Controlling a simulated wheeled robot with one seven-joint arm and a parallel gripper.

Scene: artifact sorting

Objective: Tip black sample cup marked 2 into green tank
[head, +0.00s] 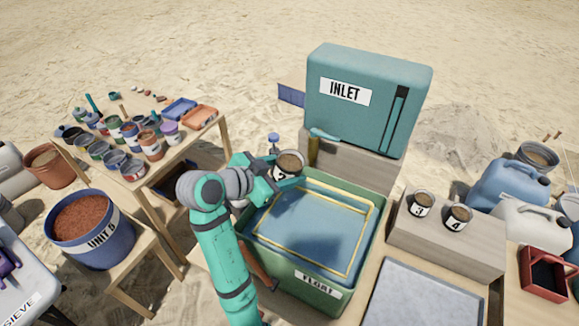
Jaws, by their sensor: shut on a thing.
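My gripper (281,184) is shut on a sample cup (289,163) full of brown soil. The cup looks upright, and its label is partly hidden by the gripper, with part of a dark figure showing. The gripper holds it over the back left edge of the green tank (364,254). The tank is marked FLOAT on its front and holds blue water inside a yellow frame (262,266). Two more soil-filled cups, marked 3 (421,203) and 4 (457,217), stand on a wooden block right of the tank.
A teal INLET box (384,83) stands on a block behind the tank. A grey tray (425,300) lies at the front right. Left are a table crowded with cans (133,170) and the UNIT 5 bucket (95,220). Blue and white jugs stand far right.

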